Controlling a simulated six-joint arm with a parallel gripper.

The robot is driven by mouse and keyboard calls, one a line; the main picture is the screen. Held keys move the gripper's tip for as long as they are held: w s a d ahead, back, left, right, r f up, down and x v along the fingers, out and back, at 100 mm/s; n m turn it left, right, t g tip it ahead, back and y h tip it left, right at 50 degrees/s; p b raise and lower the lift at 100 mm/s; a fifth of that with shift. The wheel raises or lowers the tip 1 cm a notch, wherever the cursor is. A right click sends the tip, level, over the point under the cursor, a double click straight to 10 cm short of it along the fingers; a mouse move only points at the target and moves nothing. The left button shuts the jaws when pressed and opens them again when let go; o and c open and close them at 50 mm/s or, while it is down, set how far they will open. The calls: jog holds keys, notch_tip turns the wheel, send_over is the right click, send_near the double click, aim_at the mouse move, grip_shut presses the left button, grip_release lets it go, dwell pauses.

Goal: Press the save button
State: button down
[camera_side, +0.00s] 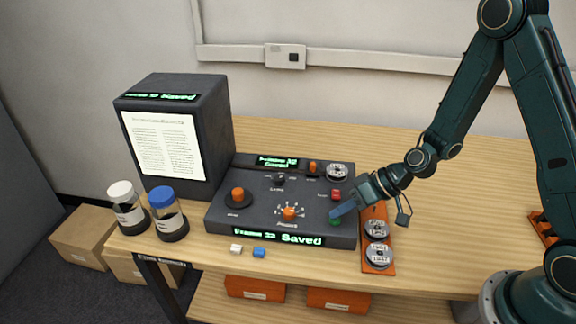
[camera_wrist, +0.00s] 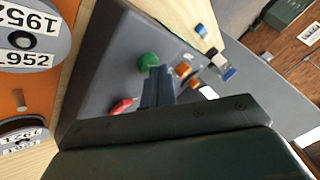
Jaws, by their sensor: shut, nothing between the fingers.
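A dark control console (camera_side: 262,218) lies on the wooden table. Its front display (camera_side: 280,238) reads "Saved" in green after a frame number. A green button (camera_side: 335,222) sits near its right front corner, with a red button (camera_side: 336,195) behind it; neither label is legible. My gripper (camera_side: 336,213) is shut and empty, its fingertips at the green button. In the wrist view the closed fingers (camera_wrist: 156,70) point at the edge of the green button (camera_wrist: 148,61), with the red button (camera_wrist: 121,107) nearby. I cannot tell whether the fingertips touch the green button.
A dark reader box (camera_side: 210,130) with a lit page stands at the left. Two capped jars (camera_side: 130,215) (camera_side: 172,222) stand beside it. An orange holder with labelled reels (camera_side: 377,250) lies right of the console. Small white (camera_side: 236,248) and blue (camera_side: 259,252) blocks lie in front.

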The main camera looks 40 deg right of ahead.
aim_at(340, 219)
jog(key=shift+r, duration=0.9)
jog(key=shift+r, duration=2.5)
jog(key=shift+s+r, duration=0.1)
